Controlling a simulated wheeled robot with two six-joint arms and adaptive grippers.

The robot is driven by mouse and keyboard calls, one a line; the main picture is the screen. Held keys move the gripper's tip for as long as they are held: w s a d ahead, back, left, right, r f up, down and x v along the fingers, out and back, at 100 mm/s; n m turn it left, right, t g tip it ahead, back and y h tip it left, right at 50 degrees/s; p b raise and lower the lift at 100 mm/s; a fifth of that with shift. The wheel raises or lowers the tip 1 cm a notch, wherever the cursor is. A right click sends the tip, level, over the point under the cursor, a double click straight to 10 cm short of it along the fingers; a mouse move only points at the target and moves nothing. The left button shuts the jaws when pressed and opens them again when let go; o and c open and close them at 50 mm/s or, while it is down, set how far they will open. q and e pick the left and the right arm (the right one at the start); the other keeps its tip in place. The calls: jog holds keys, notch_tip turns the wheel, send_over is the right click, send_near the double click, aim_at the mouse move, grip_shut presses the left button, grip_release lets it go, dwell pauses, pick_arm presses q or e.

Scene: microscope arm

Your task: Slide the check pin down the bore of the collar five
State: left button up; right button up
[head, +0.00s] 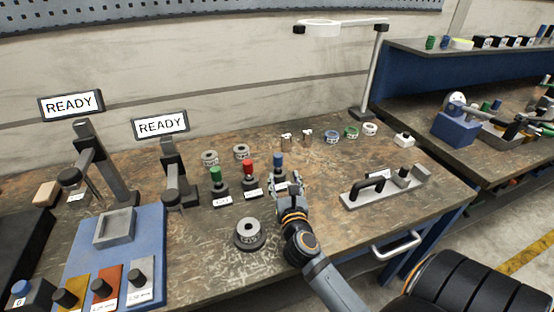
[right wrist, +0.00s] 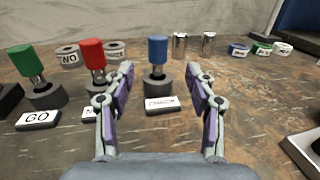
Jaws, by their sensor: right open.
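The check pin, with a blue handle (head: 277,160), stands upright in a dark round holder behind a small label. It also shows in the right wrist view (right wrist: 157,50), between my fingers in the picture and beyond them. My right gripper (head: 284,186) is open and empty, low over the table just in front of the pin. It also shows in the right wrist view (right wrist: 160,85). A grey collar (head: 249,224) sits on a dark round base near the table's front, left of my right forearm; its label looks like FIVE. My left gripper is not in view.
A red-handled pin (head: 248,168) and a green-handled GO pin (head: 215,175) stand left of the blue one. Grey collars (head: 241,151), metal cylinders (head: 307,136) and coloured rings (head: 351,132) lie behind. A handled fixture (head: 388,188) is at right. A blue tray board (head: 120,245) is at left.

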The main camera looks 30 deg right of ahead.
aim_at(279, 162)
jog(key=x, duration=0.3)
jog(key=shift+w+r, duration=0.1)
jog(key=shift+w, duration=0.05)
jog(key=shift+w+d, duration=0.35)
jog(key=shift+w, duration=0.25)
jog(key=shift+w+d+p, duration=0.15)
jog(key=shift+w+p, duration=0.15)
jog(key=shift+w, duration=0.25)
jog(key=x, duration=0.4)
jog(key=shift+w+f, duration=0.2)
jog(key=shift+s+r, duration=0.1)
jog(key=shift+s, duration=0.05)
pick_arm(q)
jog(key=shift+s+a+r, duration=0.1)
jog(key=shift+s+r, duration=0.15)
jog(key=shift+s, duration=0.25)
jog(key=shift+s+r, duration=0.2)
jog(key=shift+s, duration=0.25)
pick_arm(e)
grip_shut()
